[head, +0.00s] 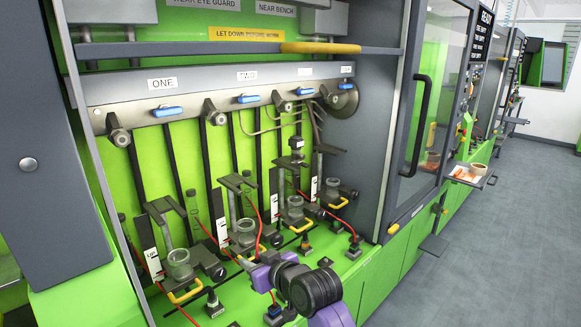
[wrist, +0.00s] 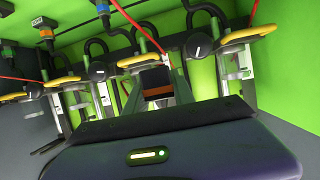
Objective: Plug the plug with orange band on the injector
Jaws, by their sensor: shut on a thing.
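My gripper (wrist: 157,98) is shut on a dark plug with an orange band (wrist: 155,81), seen at the middle of the wrist view. In the head view my gripper (head: 268,262) is low in front of the bench, near the second and third stations, and my own arm largely hides its fingers and the plug. A dark injector with a black top (head: 297,148) stands upright above the cup of the third station. It is up and to the right of my gripper, clearly apart from it. I cannot make out the injector in the wrist view.
Cups with yellow handles (head: 180,264) line the bench, with black clamp arms (head: 238,183) above. Other plugs, such as one at the front left (head: 213,304), stand on the green deck. Red cables (head: 203,228) hang between stations. A grey rail (head: 235,50) crosses above.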

